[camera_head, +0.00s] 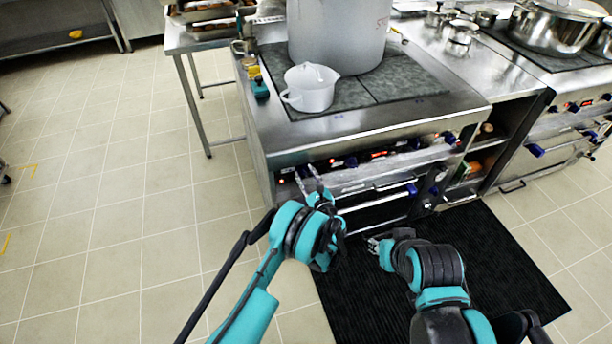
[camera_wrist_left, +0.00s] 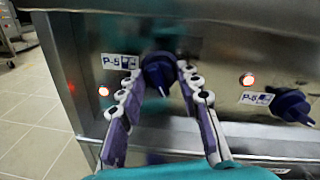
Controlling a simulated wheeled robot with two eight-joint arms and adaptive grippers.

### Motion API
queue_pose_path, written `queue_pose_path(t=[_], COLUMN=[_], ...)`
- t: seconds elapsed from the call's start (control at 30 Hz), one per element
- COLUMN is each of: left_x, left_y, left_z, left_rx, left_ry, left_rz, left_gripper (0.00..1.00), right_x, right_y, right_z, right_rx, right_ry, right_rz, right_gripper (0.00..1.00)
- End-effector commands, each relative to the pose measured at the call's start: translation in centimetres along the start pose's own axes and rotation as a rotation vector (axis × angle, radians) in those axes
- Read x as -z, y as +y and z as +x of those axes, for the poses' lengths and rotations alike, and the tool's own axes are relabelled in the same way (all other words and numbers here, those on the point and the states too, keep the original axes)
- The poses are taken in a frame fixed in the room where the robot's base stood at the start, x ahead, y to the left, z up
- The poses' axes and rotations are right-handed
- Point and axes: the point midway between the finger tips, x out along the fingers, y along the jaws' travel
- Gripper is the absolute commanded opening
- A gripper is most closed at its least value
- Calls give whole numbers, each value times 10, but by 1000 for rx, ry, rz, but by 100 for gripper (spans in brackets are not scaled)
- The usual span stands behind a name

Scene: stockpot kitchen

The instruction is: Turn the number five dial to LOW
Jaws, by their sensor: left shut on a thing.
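The number five dial (camera_wrist_left: 156,72) is a dark blue knob on the stove's steel front, beside a label reading P-5 (camera_wrist_left: 119,62). My left gripper (camera_wrist_left: 157,80) has its two fingers around this dial, one on each side, shut on it. In the head view my left gripper (camera_head: 309,178) reaches the left end of the stove's front panel, and its fingers cover the dial there. I cannot read the dial's setting. My right gripper (camera_head: 374,244) is low in front of the oven, apart from the dials; its fingers are too small to judge.
Another blue dial (camera_wrist_left: 291,105) sits to the right on the same panel. Red lights glow by the dials. A large pot (camera_head: 338,30) and a white jug (camera_head: 310,88) stand on the stove top. Oven handles stick out below the panel. Tiled floor lies free at left.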

Motion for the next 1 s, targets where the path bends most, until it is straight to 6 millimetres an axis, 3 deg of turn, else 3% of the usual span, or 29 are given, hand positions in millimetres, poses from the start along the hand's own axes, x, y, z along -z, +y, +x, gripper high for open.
queue_pose_path(t=[0.6,1.0], left_x=[-2,-2], left_y=[1,1], left_z=[1,1], left_rx=[-2,-2], left_ry=[36,48], left_rz=[-534,-700], left_gripper=[5,5], right_x=[0,0], right_y=[0,0], right_z=[0,0], right_rx=[0,0], right_ry=[0,0], right_rz=[0,0], right_gripper=[33,33])
